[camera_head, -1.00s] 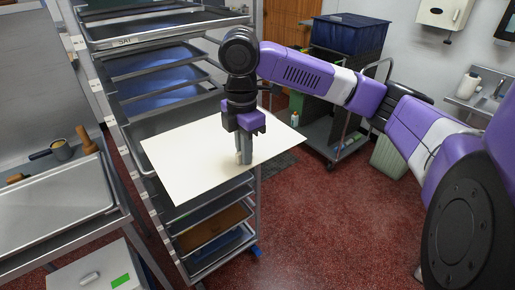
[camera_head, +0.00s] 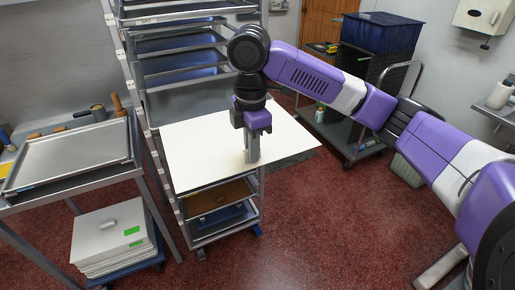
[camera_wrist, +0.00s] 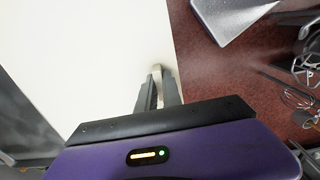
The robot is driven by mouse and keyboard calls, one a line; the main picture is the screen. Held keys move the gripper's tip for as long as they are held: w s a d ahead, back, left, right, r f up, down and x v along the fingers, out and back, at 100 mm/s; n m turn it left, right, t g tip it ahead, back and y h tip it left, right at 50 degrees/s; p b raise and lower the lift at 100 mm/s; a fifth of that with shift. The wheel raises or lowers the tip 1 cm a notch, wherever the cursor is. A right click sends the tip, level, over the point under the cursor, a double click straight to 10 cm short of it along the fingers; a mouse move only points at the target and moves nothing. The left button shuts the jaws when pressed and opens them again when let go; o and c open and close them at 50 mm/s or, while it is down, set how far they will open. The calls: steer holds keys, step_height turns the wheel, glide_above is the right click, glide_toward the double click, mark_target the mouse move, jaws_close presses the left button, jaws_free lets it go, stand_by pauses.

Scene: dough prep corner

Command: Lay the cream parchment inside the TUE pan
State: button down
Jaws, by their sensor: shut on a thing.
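The cream parchment (camera_head: 200,152) is a wide, flat sheet held out level at the front of the tall metal pan rack (camera_head: 154,142). My gripper (camera_head: 251,156) points down and is shut on the sheet near its front edge. In the wrist view the parchment (camera_wrist: 85,45) fills the upper left, with the fingers (camera_wrist: 157,80) closed together at it. Several pans sit on the rack above and below the sheet. I cannot read which one is marked TUE, and the sheet hides part of the rack.
A steel table (camera_head: 72,158) with a tray stands at the left, above a stack of pale sheets or boxes (camera_head: 113,236). A cart with a blue bin (camera_head: 378,34) stands at the back right. The red floor (camera_head: 325,215) right of the rack is clear.

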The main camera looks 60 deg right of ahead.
steer(key=shift+s, duration=0.1)
stand_by(0.3)
steer(key=shift+r, duration=2.5)
steer(key=shift+a+f, duration=0.1)
